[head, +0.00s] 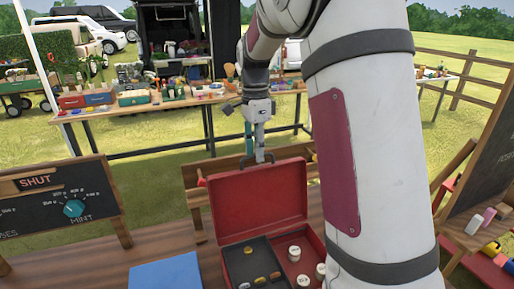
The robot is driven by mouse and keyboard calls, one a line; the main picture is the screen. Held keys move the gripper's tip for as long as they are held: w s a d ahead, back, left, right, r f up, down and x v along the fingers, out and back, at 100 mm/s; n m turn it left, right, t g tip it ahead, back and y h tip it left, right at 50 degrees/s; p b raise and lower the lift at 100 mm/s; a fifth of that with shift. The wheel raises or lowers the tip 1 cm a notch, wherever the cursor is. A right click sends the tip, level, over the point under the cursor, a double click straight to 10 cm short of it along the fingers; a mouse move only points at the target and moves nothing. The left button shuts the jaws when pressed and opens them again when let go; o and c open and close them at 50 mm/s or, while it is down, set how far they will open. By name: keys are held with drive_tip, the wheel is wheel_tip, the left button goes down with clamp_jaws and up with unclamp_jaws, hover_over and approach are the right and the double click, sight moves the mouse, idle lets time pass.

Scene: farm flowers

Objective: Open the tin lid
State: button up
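The red tin (232,225) sits on the wooden table in the lower middle of the head view. Its red lid (258,198) stands raised at the back, showing its inner face. A dark handle shows at the lid's top edge. My gripper (260,157) is at that handle, behind the top edge of the lid. The fingertips are small and partly hidden, so I cannot tell whether they grip it. Inside the tin are a dark tray (247,262) with several coins and several white cylinders (294,253). My arm hides the tin's right side.
A blue flat thing (166,274) lies left of the tin. A chalkboard sign with a dial (73,209) stands at the left. Another chalkboard and colored items (490,218) are at the right. Behind, a long table (178,104) holds many goods.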

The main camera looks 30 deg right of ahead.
drive_tip(key=shift+c, duration=0.5)
clamp_jaws()
drive_tip(key=s+a+r+t+p, duration=0.1)
drive_tip(key=s+p, duration=0.2)
drive_tip(key=s, duration=0.3)
drive_tip(key=shift+w, duration=0.1)
